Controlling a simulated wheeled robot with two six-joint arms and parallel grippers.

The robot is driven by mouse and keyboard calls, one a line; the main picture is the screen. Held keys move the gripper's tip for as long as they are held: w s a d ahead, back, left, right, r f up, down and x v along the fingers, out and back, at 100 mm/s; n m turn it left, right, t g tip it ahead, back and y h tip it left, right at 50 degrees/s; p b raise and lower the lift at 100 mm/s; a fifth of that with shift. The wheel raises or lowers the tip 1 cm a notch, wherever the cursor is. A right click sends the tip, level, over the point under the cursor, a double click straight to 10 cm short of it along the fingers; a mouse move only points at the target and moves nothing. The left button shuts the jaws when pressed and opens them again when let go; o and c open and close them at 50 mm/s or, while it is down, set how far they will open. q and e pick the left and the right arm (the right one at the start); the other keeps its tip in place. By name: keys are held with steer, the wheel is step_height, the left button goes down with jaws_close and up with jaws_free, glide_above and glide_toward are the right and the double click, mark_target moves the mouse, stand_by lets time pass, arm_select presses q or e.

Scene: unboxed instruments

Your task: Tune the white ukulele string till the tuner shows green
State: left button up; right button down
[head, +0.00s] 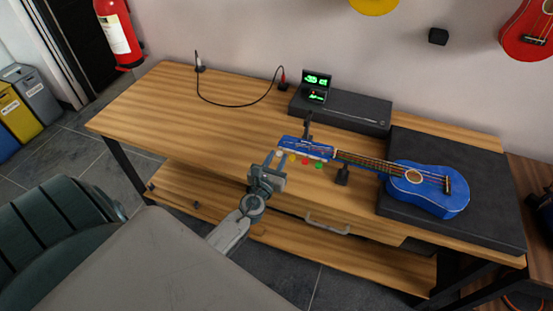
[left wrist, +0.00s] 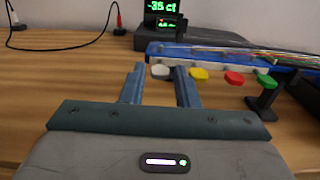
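A blue ukulele (head: 425,200) lies with its body on a black mat and its neck pointing left. Its headstock (head: 305,147) has white, yellow, red and green pegs along the near side. My left gripper (head: 274,160) is at the headstock's left end. In the left wrist view its two fingers (left wrist: 162,84) are apart, with the white peg (left wrist: 161,72) in the gap near their tips; I cannot tell if either touches it. The tuner (head: 316,80) stands behind; its screen (left wrist: 160,7) reads about -35 ct in green digits, with a smaller lit display below. My right gripper is not in view.
A black stand (head: 342,176) stands below the neck, near the green peg. A long black box (head: 350,110) lies under the tuner. A dark cable (head: 240,104) runs along the back. The table's left part (head: 150,110) is clear.

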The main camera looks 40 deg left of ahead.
arm_select(q)
jaws_close()
steer(key=shift+f, duration=0.1)
